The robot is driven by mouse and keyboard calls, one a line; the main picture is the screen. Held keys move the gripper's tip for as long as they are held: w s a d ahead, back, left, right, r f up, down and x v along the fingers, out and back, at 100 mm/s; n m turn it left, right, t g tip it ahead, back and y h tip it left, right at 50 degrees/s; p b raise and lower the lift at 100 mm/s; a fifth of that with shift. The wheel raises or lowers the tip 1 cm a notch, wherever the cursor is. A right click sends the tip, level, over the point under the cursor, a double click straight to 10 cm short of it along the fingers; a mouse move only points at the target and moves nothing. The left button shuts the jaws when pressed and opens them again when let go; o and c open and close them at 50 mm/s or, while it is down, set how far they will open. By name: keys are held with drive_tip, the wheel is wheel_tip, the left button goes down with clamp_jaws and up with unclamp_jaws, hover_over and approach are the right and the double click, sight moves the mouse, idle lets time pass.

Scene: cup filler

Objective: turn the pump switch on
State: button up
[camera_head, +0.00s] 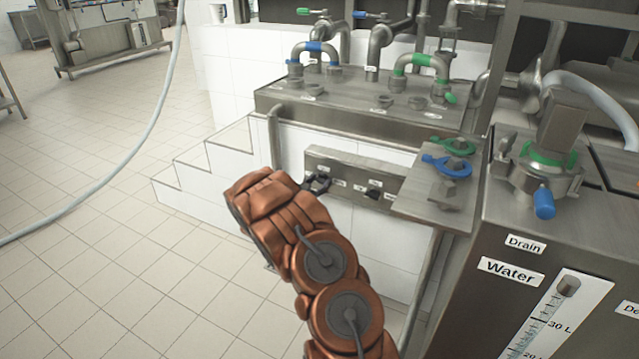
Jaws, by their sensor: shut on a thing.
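A steel switch panel (350,168) with small labels is set in the white tiled wall of the filler stand. A black switch (375,193) shows on its right half. My gripper (318,183) is a small dark shape at the panel's left half, just beyond my copper-coloured arm. It is shut on a switch there, which the fingers and the arm mostly hide. The labels are too small to read, so I cannot tell from them which switch is the pump switch, nor how the held one is turned.
A steel ledge (440,205) with green and blue clamps juts out right of the panel. A steel water tank (500,215) stands at the right. Pipes (415,75) with blue and green valves rise above.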

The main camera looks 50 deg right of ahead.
drive_tip(key=m+b, duration=0.1)
drive_tip(key=m, duration=0.1)
drive_tip(key=m+b, duration=0.1)
drive_tip(key=m, duration=0.1)
drive_tip(key=shift+a+f, duration=0.15)
drive_tip(key=shift+f, duration=0.05)
drive_tip(key=shift+s+f+m+b, duration=0.1)
drive_tip(key=shift+m+b, duration=2.95)
drive_tip(key=shift+m, duration=0.3)
drive_tip(key=shift+s+f+m+b, duration=0.1)
drive_tip(key=shift+m+b, duration=2.9)
drive_tip(key=shift+m, duration=0.35)
drive_tip(key=shift+r, duration=0.1)
drive_tip(key=o, duration=1.2)
drive_tip(key=shift+c, duration=0.2)
drive_tip(key=shift+r, duration=0.1)
drive_tip(key=v, duration=1.1)
drive_tip(key=shift+s+a, duration=0.2)
drive_tip(key=shift+a, duration=0.15)
